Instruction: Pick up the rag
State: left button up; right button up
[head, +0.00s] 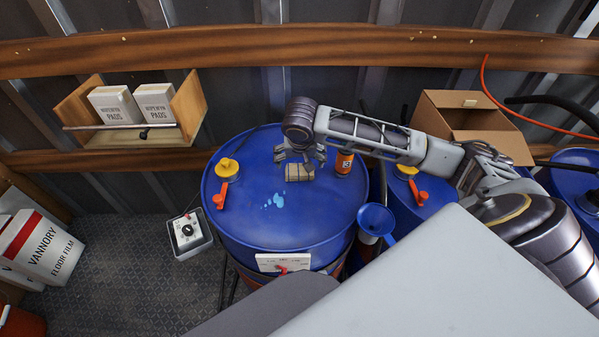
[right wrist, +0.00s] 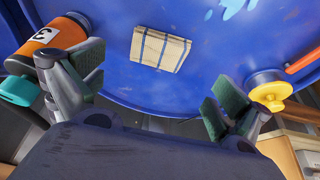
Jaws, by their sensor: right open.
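The rag (head: 299,172) is a folded beige cloth lying on the top of a blue drum (head: 250,228). In the right wrist view the rag (right wrist: 160,49) shows dark blue stripes and lies ahead of the fingers, touched by neither. My right gripper (head: 300,155) is just behind the rag in the head view, over the drum top. In the right wrist view my right gripper (right wrist: 155,92) is open, its green-padded fingers wide apart with nothing between them. My left gripper is not in view.
An orange-and-black can (head: 344,163) stands on the drum close to the right gripper. A yellow cap with a red lever (head: 227,169) is at the drum's left. A blue puddle (head: 274,200) lies before the rag.

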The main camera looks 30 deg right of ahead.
aim_at(300, 171)
jog(key=x, duration=0.3)
jog(key=shift+w+f, duration=0.1)
jog(key=shift+f, duration=0.15)
jog(key=shift+w+d+f, duration=0.15)
jog(key=shift+f, duration=0.2)
jog(key=shift+w+f, duration=0.15)
jog(key=shift+f, duration=0.2)
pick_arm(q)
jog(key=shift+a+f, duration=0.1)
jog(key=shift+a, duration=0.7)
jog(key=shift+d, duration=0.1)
pick_arm(e)
jog(key=shift+d+f, duration=0.1)
